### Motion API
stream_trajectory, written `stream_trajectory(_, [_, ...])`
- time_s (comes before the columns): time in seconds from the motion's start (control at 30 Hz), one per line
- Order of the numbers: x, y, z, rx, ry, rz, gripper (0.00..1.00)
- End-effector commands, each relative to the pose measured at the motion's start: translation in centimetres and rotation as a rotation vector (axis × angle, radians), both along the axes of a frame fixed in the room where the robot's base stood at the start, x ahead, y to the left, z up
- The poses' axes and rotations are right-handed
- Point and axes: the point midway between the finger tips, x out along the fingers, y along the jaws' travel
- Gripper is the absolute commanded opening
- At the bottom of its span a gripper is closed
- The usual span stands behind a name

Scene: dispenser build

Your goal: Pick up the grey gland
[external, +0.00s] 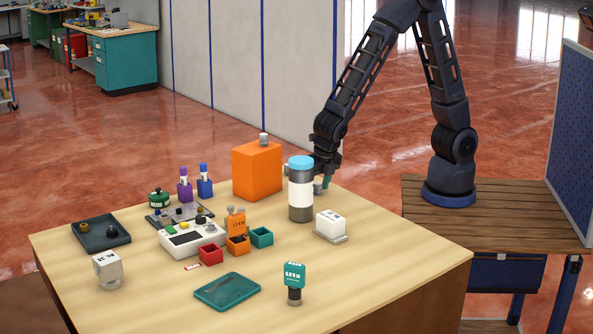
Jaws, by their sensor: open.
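My gripper (327,182) is open and low over the back of the table, just right of and behind the tall blue-capped cylinder. A small grey piece (317,187) shows at the fingers, partly hidden by the cylinder; I cannot tell whether it stands between them or beside them. Other small grey, gland-like pieces sit on top of the big orange box (263,138) and on top of the small orange block (231,210). From this view I cannot tell for sure which one is the grey gland.
The blue-capped cylinder (301,200) stands close to my gripper, with the orange box (257,172) to its left. A white block (330,224) on a grey base is in front. The right table corner is clear.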

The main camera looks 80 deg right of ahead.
Motion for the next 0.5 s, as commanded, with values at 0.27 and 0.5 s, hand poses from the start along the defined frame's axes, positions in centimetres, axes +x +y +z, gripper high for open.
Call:
stream_trajectory(0.27, [0.04,-0.04,-0.13,0.0,0.0,0.0,0.45])
stream_trajectory(0.5, [0.04,-0.04,-0.11,0.0,0.0,0.0,0.04])
